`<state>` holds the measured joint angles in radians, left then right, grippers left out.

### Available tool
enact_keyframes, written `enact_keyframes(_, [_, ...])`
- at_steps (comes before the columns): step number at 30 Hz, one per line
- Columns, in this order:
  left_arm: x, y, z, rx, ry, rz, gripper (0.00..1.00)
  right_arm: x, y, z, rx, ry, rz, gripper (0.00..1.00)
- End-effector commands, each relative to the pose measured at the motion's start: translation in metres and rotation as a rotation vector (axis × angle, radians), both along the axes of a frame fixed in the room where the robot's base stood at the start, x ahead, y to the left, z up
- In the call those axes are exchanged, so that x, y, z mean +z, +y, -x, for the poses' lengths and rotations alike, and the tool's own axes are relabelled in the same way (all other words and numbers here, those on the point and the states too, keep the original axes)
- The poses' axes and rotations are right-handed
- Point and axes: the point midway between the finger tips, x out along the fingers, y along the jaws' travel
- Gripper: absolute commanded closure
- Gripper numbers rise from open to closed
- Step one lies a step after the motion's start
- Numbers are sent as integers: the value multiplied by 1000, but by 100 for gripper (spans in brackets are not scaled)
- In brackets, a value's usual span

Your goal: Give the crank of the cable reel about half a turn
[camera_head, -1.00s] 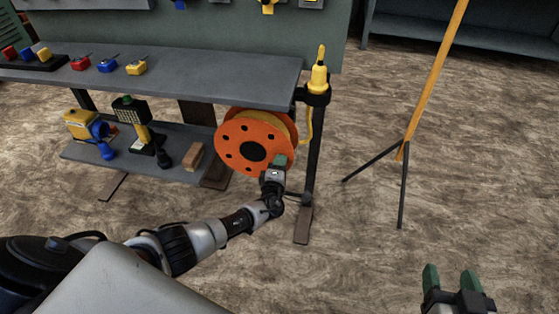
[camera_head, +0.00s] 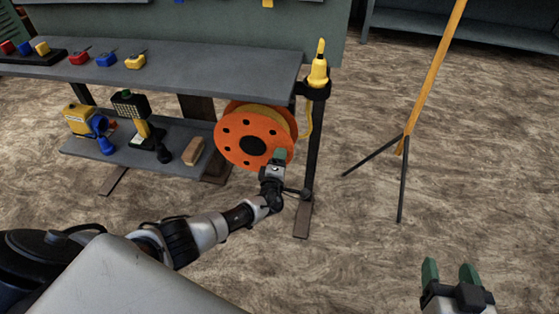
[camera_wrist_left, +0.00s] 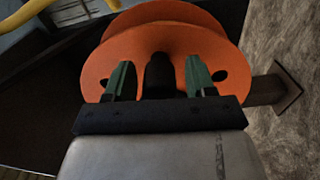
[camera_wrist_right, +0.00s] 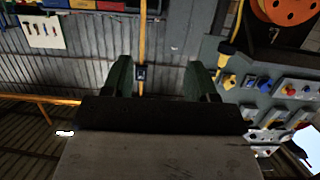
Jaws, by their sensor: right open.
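The orange cable reel (camera_head: 235,130) hangs at the right end of the bench, its round flange with several holes and a black hub (camera_head: 253,146). My left gripper (camera_head: 279,155) is at the flange's lower right. In the left wrist view the green fingers are spread either side of a black cylindrical piece (camera_wrist_left: 158,75), with gaps on both sides. This piece looks like the crank handle, in front of the orange flange (camera_wrist_left: 130,45). The head view hides the handle behind the gripper. My right gripper (camera_head: 451,274) is open and empty, low at the right, far from the reel.
A yellow tool (camera_head: 318,70) stands on the post beside the reel. A yellow pole on dark legs (camera_head: 405,145) stands right, amid open floor.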

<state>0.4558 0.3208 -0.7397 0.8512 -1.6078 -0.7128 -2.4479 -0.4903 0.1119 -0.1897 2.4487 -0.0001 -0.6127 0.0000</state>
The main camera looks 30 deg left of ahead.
Motion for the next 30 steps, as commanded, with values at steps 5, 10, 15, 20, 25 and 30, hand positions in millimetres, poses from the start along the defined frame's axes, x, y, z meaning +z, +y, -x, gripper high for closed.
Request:
enact_keyframes(5, [0, -1, 0, -1, 0, 0, 45, 0, 0, 0, 0, 1, 0, 42])
enact_keyframes(10, [1, -2, 7, -2, 0, 0, 45, -9, -3, 5, -3, 83, 20, 42])
enact_keyframes(15, [2, -6, 21, -3, 2, 1, 45, -26, -10, 19, -15, 252, 61, 42])
enact_keyframes(20, [2, -10, 38, -3, 2, 1, 45, -44, -19, 38, -29, 436, 103, 42])
enact_keyframes(25, [2, -14, 56, -2, 1, 0, 45, -59, -29, 64, -43, 631, 145, 42])
enact_keyframes(30, [1, -18, 76, -1, 2, 0, 45, -69, -38, 91, -57, 810, 182, 42])
